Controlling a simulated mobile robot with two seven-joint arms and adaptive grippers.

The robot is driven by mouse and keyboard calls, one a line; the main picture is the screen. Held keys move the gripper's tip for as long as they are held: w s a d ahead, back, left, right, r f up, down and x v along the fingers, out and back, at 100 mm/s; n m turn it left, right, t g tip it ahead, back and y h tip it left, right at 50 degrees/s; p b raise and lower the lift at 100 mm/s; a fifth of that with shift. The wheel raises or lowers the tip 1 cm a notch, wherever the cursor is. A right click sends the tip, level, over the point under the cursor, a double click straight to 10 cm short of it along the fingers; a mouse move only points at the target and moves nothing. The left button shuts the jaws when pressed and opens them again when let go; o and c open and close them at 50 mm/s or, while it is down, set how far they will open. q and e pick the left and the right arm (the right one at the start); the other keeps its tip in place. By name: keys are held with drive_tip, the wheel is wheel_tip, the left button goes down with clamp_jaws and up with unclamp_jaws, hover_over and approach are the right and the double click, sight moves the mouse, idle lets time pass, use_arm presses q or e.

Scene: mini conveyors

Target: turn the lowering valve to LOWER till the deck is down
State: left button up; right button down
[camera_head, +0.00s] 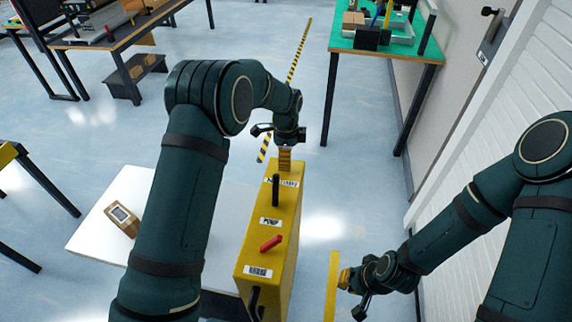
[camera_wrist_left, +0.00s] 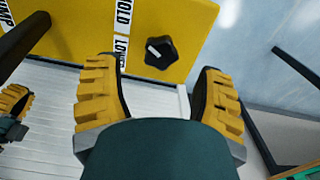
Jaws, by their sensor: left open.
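The lowering valve is a black star-shaped knob (camera_wrist_left: 161,53) with a white mark, on a yellow pump housing (camera_wrist_left: 190,22). Printed labels with HOLD and a partly hidden LOWER lie to its left in the left wrist view. My left gripper (camera_head: 286,158) is at the far end of the housing (camera_head: 284,238). Its yellow fingers are open, one on each side below the knob in the left wrist view; I cannot tell whether they touch it. The knob is hidden in the head view. The white deck (camera_head: 92,222) is partly behind my left arm. My right gripper (camera_head: 345,280) is right of the housing.
A small cardboard box (camera_head: 122,220) sits on the deck. A green-topped table (camera_head: 385,52) is at the back right, beside the wall. Open floor lies beyond the housing.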

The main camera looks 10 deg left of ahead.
use_arm(q)
drive_tip(key=shift+f, duration=1.65)
clamp_jaws()
